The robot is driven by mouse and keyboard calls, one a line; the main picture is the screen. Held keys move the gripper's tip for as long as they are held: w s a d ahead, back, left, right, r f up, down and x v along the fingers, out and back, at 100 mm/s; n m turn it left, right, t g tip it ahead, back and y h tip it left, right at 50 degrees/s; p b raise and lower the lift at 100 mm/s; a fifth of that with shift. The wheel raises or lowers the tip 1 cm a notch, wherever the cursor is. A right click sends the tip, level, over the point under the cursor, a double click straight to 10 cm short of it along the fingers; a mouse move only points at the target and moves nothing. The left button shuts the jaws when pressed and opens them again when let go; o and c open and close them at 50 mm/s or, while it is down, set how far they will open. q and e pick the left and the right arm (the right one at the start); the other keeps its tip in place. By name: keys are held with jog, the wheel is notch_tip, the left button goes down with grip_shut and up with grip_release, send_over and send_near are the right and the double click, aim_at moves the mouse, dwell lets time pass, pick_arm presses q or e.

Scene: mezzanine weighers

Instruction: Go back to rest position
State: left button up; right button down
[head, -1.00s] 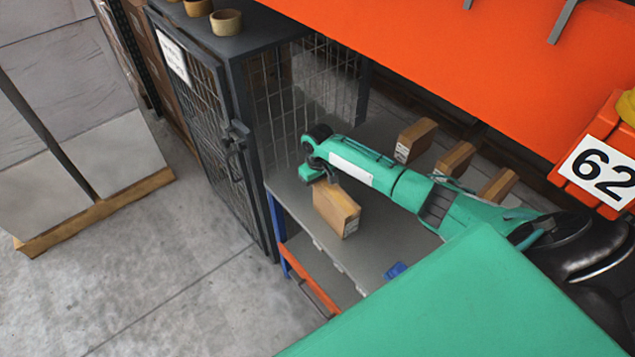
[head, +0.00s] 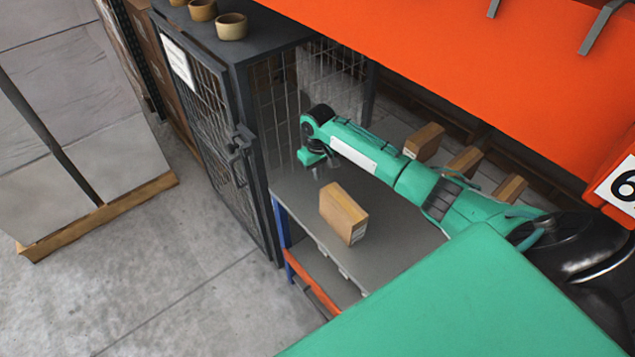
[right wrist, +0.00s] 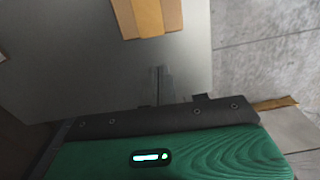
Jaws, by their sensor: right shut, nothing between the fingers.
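My right gripper (head: 315,172) hangs at the end of my green arm, above the grey shelf board (head: 390,250). Its fingers are shut and empty. A brown cardboard box (head: 342,213) stands on the board, just below and right of the gripper in the head view, apart from it. In the right wrist view the shut fingers (right wrist: 162,82) point towards the board, and a cardboard box with a paler strip (right wrist: 147,15) lies beyond them at the top edge. My left gripper is not in view.
More boxes (head: 424,141) stand in a row behind my arm. A dark mesh cage (head: 205,110) with small bowls (head: 231,27) on top stands to the left. An orange beam (head: 480,70) crosses above. The concrete floor (head: 130,290) at left front is clear.

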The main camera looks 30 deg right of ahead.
jog(key=s+a+f+n+t+y, duration=0.1)
jog(key=s+a+f+n, duration=0.1)
jog(key=s+a, duration=0.6)
jog(key=s+a+f+n+t, duration=0.1)
jog(key=s+a+f, duration=0.2)
jog(key=s+a, duration=0.5)
jog(key=s+d+r+m+t, duration=0.1)
jog(key=s+r, duration=0.2)
jog(key=s, duration=0.7)
jog(key=s+d+r+m+t, duration=0.1)
jog(key=s+r, duration=0.3)
jog(key=s, duration=0.6)
notch_tip(320, 180, down, 32)
jog(key=g, duration=0.2)
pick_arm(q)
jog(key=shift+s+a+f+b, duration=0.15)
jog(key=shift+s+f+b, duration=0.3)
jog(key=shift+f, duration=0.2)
pick_arm(e)
jog(key=s+d+f+g+h, duration=0.1)
jog(key=s+d+f, duration=0.2)
jog(key=s+f, duration=1.6)
jog(key=shift+n, duration=0.4)
